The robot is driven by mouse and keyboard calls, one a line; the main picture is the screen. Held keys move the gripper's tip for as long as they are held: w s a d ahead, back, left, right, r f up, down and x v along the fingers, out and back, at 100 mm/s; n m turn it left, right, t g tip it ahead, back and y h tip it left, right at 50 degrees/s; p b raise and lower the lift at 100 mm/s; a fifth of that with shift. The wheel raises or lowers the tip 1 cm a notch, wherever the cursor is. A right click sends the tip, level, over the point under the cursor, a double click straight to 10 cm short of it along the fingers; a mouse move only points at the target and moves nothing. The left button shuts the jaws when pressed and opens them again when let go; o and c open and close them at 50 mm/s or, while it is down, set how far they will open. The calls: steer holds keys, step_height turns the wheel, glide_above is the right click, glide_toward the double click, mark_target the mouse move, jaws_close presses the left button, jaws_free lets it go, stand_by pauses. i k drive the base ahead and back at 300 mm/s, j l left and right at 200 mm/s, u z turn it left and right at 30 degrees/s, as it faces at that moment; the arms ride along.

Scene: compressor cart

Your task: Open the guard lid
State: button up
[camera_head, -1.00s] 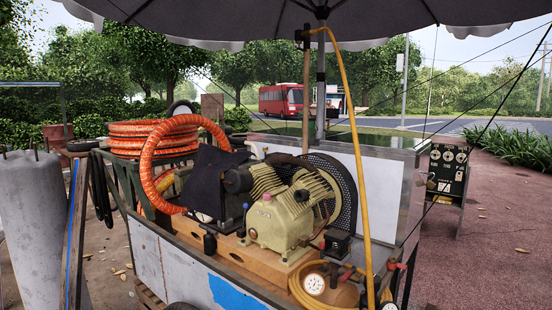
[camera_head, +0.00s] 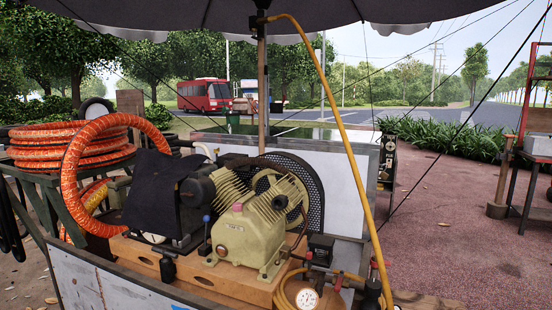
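A cream compressor (camera_head: 240,240) with ribbed cylinders is bolted to a wooden base (camera_head: 225,280) on the cart. A round black mesh guard (camera_head: 312,192) stands upright behind its flywheel (camera_head: 290,190). I see no clearly separate lid on it, and cannot tell whether any lid is open or shut. The compressor hides the lower left of the guard. A dark motor (camera_head: 195,195) is left of the compressor, partly under a black cloth (camera_head: 155,190). My gripper is not in view.
Coiled orange hose (camera_head: 75,140) lies at the left, with one loop arching near the motor. A pressure gauge (camera_head: 307,298) is at the front. Open red paving (camera_head: 450,240) lies right.

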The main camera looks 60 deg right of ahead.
mark_target(223, 160)
steer(key=i+j+z, duration=0.1)
steer(key=z, duration=0.35)
steer(key=i+j+z, duration=0.15)
steer(key=z, duration=0.3)
steer(key=i+j+z, duration=0.2)
steer(key=z, duration=0.25)
